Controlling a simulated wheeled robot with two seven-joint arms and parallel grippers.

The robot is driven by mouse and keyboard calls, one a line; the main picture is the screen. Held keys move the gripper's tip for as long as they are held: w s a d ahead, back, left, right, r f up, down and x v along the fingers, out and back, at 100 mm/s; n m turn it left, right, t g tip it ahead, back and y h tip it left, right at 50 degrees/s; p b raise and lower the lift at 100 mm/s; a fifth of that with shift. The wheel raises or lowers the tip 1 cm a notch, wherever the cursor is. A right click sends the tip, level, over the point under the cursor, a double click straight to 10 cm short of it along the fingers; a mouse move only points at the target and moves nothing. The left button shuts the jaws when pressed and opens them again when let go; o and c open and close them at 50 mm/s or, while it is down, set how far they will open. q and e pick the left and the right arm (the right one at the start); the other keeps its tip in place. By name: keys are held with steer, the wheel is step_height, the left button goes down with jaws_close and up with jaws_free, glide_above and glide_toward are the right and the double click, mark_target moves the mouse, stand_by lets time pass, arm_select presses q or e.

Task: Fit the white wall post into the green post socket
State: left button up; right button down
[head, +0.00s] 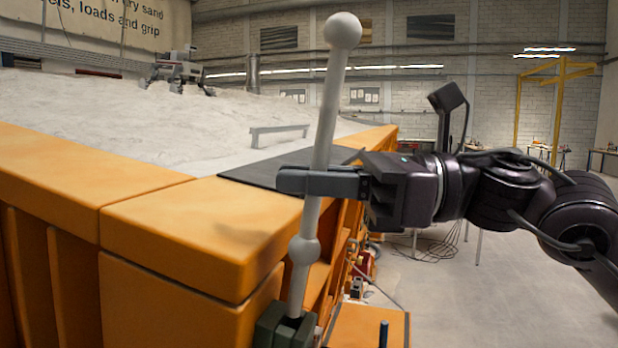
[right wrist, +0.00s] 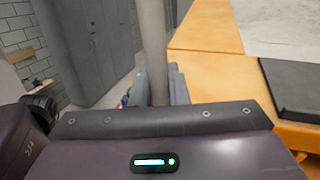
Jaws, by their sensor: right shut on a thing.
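The white wall post (head: 328,120) has a ball at its top and another lower down, and it leans slightly, its top to the right. My right gripper (head: 308,181) is shut on the post around its middle. The post's lower end reaches the green post socket (head: 283,326) on the side of the orange wall, at the bottom of the head view. How deep it sits in the socket cannot be told. The right wrist view shows the post (right wrist: 154,50) rising between the fingers (right wrist: 160,85). My left gripper is not in view.
The orange wall (head: 185,225) of the sandbed stands left of the post, with a dark mat (head: 262,172) on its top. A grey rail (head: 279,130) and a legged rover (head: 180,72) are on the sand. Floor to the right looks mostly clear.

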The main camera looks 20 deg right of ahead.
mark_target(298, 236)
steer(key=shift+f, duration=0.15)
steer(key=shift+f+b, duration=0.3)
steer(key=shift+b, duration=0.1)
steer(key=shift+w+a+f+b, duration=0.1)
steer(key=shift+a+f+b, duration=0.05)
steer(key=shift+f+b, duration=0.65)
steer(key=shift+w+a+f+b, duration=0.15)
steer(key=shift+f+b, duration=0.5)
steer(key=shift+f, duration=0.35)
steer(key=shift+s+a+f+b, duration=0.1)
steer(key=shift+a+f+b, duration=0.05)
steer(key=shift+f+b, duration=0.65)
stand_by(0.4)
steer(key=shift+s+d+r+p, duration=0.1)
steer(key=shift+d+r+p, duration=0.15)
steer(key=shift+r+p, duration=1.1)
steer(key=shift+s+d+r+p, duration=0.2)
steer(key=shift+r+p, duration=0.8)
steer(key=shift+r, duration=0.65)
steer(key=shift+s+d+r+p, duration=0.1)
steer(key=shift+d+r+p, duration=0.15)
steer(key=shift+r+p, duration=1.1)
steer(key=shift+r, duration=0.15)
